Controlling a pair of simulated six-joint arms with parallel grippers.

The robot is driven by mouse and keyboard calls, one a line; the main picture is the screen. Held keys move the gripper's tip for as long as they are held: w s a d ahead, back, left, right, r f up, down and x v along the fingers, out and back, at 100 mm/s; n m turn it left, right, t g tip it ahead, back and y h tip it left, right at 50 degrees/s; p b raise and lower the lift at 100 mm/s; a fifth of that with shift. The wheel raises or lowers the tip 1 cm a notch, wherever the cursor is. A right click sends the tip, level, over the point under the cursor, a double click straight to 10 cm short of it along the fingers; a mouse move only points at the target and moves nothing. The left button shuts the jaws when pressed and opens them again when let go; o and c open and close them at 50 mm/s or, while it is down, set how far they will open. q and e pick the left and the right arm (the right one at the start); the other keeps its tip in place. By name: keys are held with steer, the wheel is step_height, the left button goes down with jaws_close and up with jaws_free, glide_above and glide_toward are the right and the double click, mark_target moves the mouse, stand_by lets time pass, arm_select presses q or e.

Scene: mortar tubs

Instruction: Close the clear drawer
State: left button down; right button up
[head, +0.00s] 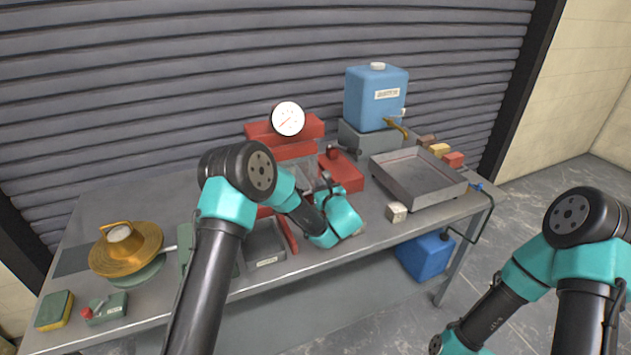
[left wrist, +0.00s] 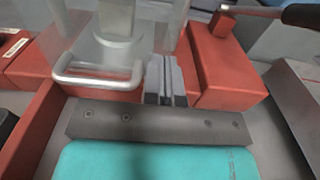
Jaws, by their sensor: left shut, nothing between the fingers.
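The clear drawer (left wrist: 75,45) has see-through walls and a pale metal bar handle (left wrist: 98,80) in the left wrist view. In the head view a clear part of it (head: 297,172) shows in the red press, partly behind my left arm. My left gripper (left wrist: 165,70) is shut and empty, its fingers just right of the handle and in front of the clear wall. I cannot tell if they touch it. In the head view the left gripper (head: 326,184) is at the press, its fingertips small. How far the drawer stands out is unclear. My right gripper is out of frame.
A red block (left wrist: 225,65) stands close right of the fingers. A grey tray (head: 420,190) and a small pale cube (head: 396,212) lie to the right. A blue tank (head: 376,98) stands behind. A brass dish (head: 126,252) is at the left.

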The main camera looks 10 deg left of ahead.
arm_select(q)
steer(key=v, duration=1)
steer(key=shift+s+d, duration=0.25)
steer(key=shift+d, duration=0.05)
